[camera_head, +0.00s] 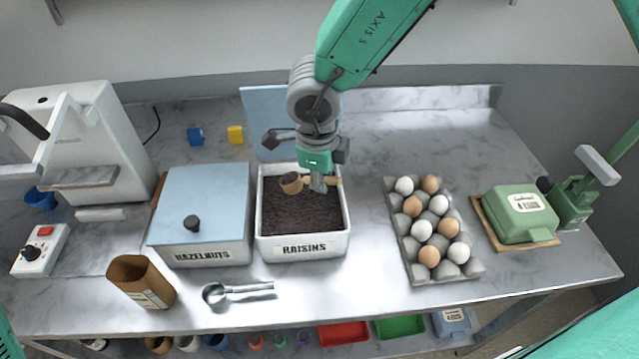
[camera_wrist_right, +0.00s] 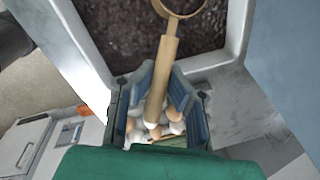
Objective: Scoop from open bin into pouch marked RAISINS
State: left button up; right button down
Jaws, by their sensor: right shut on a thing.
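The open white bin labelled RAISINS (camera_head: 302,247) stands at the middle of the counter, full of dark brown raisins (camera_head: 300,215). My right gripper (camera_head: 319,182) is above the bin, shut on the handle of a wooden scoop. The scoop's bowl (camera_head: 290,183) points left over the raisins and looks dark inside; I cannot tell how full it is. In the right wrist view the scoop handle (camera_wrist_right: 162,75) runs between the fingers (camera_wrist_right: 155,100), its bowl cut off at the top. A brown kraft pouch (camera_head: 140,283) stands open at front left; its label is unreadable. My left gripper is out of view.
A lidded HAZELNUTS bin (camera_head: 202,255) stands left of the raisins, with a metal scoop (camera_head: 238,291) in front. A blue panel (camera_head: 262,110) stands behind the open bin. An egg tray (camera_head: 432,268) and green box (camera_head: 519,214) are at right, a white machine (camera_head: 110,130) at left.

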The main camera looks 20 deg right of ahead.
jog(key=shift+r+b, duration=0.3)
jog(key=shift+r, duration=0.2)
jog(key=r+b, duration=0.1)
jog(key=r+t+y, duration=0.1)
jog(key=r+t+y+b, duration=0.1)
jog(key=shift+s+a+b, duration=0.2)
jog(key=shift+s+b, duration=0.05)
jog(key=shift+b, duration=0.1)
jog(key=shift+d+r, duration=0.15)
jog(key=shift+r, duration=0.05)
jog(key=shift+d, duration=0.1)
jog(key=shift+d, duration=0.15)
